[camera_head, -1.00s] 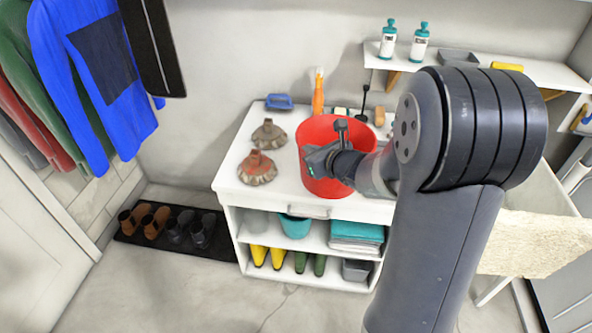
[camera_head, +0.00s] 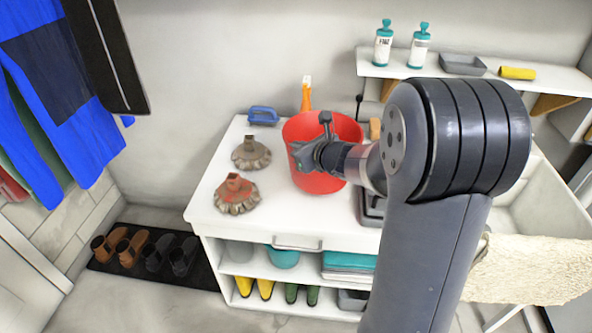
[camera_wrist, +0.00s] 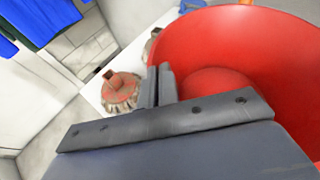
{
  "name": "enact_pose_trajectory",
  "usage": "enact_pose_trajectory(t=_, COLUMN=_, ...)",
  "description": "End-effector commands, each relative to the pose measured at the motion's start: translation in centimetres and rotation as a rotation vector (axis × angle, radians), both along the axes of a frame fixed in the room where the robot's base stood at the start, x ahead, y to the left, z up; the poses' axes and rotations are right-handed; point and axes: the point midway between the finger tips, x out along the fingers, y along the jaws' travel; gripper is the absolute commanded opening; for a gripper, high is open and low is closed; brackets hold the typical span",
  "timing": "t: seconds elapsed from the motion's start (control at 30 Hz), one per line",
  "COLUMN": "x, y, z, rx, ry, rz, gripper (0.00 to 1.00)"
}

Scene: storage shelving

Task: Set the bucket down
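The red bucket (camera_head: 345,128) is upright over the back middle of the white cabinet top (camera_head: 205,200). I cannot tell whether its base touches the top. My gripper (camera_head: 303,155) is at the bucket's left front side in the head view. In the wrist view, my gripper's fingers (camera_wrist: 160,85) are close together at the left side of the bucket (camera_wrist: 225,50), apparently pinching its wall. The exact contact is partly hidden.
A grey tray-like item (camera_head: 371,208) is at right, partly hidden by my arm.

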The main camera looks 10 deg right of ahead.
Motion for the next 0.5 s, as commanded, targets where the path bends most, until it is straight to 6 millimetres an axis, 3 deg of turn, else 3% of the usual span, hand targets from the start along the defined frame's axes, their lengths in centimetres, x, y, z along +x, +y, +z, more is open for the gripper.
enact_pose_trajectory(t=0.33, x=0.0, y=0.0, z=-4.5, rx=0.002, ry=0.001, rz=0.0, gripper=0.0)
enact_pose_trajectory(t=0.5, x=0.0, y=0.0, z=-5.4, rx=-0.001, ry=-0.003, rz=0.0, gripper=0.0)
